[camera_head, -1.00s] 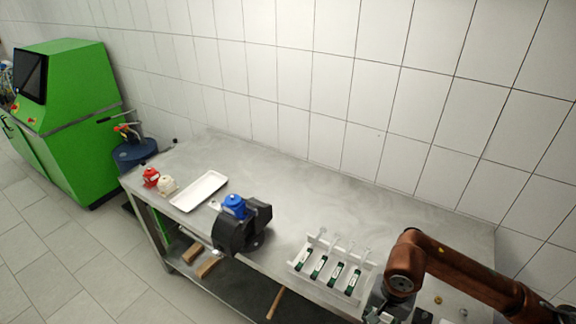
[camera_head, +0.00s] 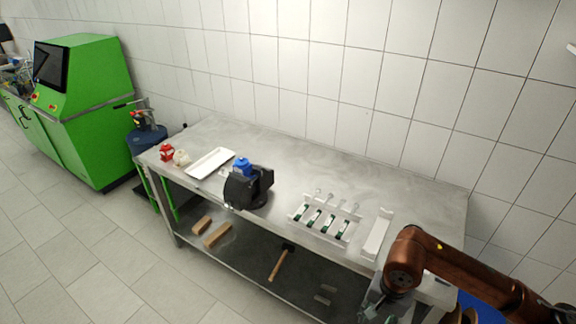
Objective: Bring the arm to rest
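My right arm (camera_head: 450,270) comes in from the right, copper-brown and bent down at its joint. My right gripper (camera_head: 376,304) hangs at the table's front edge near the bottom of the view. Its fingers are dark and small here, partly cut off by the frame, so I cannot tell whether they are open or shut or hold anything. My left arm and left gripper do not show.
The steel table (camera_head: 300,165) carries a red part (camera_head: 167,153), a white tray (camera_head: 211,162), a black device (camera_head: 243,190) with a blue part (camera_head: 242,167), and a white rack (camera_head: 322,220) with several green-and-white items. A hammer (camera_head: 279,264) lies on the lower shelf. A green machine (camera_head: 85,110) stands left.

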